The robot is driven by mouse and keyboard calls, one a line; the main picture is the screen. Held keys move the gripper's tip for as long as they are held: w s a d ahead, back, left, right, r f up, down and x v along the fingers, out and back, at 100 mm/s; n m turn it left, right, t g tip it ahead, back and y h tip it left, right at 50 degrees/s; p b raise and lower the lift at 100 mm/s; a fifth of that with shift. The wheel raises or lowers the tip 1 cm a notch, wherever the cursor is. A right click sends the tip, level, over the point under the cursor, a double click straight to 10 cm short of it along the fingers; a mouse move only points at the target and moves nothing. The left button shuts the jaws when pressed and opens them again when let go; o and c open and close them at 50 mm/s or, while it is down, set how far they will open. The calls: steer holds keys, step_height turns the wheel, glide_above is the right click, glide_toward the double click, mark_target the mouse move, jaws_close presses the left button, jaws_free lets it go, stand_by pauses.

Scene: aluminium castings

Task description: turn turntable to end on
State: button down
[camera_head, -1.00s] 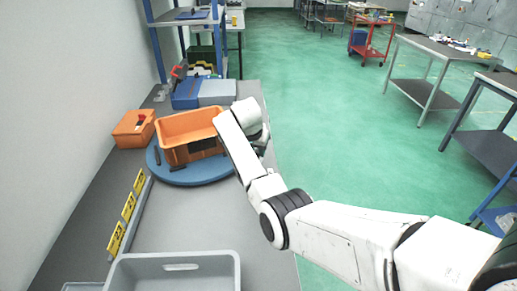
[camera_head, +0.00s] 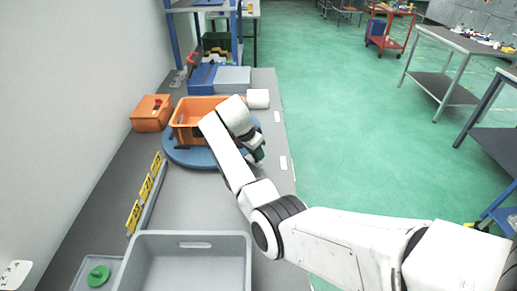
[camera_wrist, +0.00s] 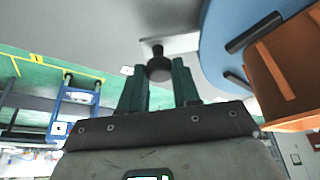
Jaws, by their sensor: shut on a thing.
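The blue turntable (camera_head: 190,157) is a round disc on the grey bench. It carries an open orange bin (camera_head: 188,118). In the wrist view the turntable (camera_wrist: 222,35) and the bin (camera_wrist: 290,65) are at the right. My gripper (camera_head: 259,155) is at the turntable's right side, partly hidden by my arm in the head view. In the wrist view my gripper (camera_wrist: 158,82) has its green fingers shut on a dark knob (camera_wrist: 158,68), which shows beside a light grey bar near the turntable. Part of the bin and turntable is hidden behind my arm.
A grey crate (camera_head: 190,238) stands at the bench's front. A smaller orange box (camera_head: 152,113) is left of the turntable, a white block (camera_head: 258,98) behind right. Yellow number tags (camera_head: 146,188) line a rail at left. Green floor lies open to the right.

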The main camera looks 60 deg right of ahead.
steer(key=shift+a, duration=0.2)
stand_by(0.3)
steer(key=c, duration=0.8)
jaws_free()
steer(key=shift+w+a, duration=0.1)
steer(key=shift+a, duration=0.05)
steer(key=shift+r, duration=0.25)
steer(key=b+v, duration=0.1)
steer(key=v, duration=0.9)
steer(key=shift+a+r, duration=0.1)
